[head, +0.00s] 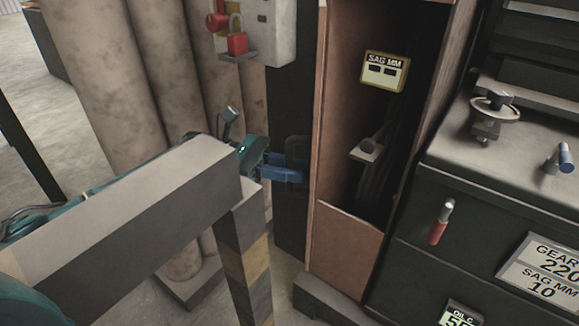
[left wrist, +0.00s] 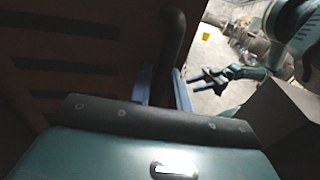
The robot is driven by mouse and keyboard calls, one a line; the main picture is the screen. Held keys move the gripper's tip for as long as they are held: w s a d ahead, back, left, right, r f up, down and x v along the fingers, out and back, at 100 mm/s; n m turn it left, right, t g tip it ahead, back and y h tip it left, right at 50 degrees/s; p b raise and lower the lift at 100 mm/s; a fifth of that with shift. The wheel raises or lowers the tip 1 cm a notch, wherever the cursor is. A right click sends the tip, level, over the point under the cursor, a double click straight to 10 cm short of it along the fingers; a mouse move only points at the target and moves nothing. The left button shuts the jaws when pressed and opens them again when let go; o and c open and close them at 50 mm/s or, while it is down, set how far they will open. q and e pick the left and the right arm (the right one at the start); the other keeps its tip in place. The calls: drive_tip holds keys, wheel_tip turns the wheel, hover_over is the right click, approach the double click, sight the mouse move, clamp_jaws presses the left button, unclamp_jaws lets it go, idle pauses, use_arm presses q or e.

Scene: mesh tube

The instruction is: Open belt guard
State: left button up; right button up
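The belt guard's dark door panel (head: 290,225) stands at the left side of the tall brown housing (head: 345,250), whose front is uncovered. A black handle (head: 297,150) sits on the panel; in the left wrist view the handle (left wrist: 174,40) runs down between my blue fingers. My left gripper (head: 290,172) is at the handle, and its fingers (left wrist: 165,92) appear closed around it, though the contact is partly hidden. My right gripper (left wrist: 203,80) shows only in the left wrist view, apart from the panel, with its fingers spread and empty.
Inside the housing are a yellow SAG MM sign (head: 385,71) and a dark belt (head: 373,190). A red padlock (head: 237,42) hangs on a grey box above my left gripper. A grey barrier with a striped post (head: 245,260) stands close to my left arm. A dark machine (head: 480,215) fills the right.

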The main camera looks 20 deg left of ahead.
use_arm(q)
drive_tip(key=shift+c, duration=0.2)
clamp_jaws()
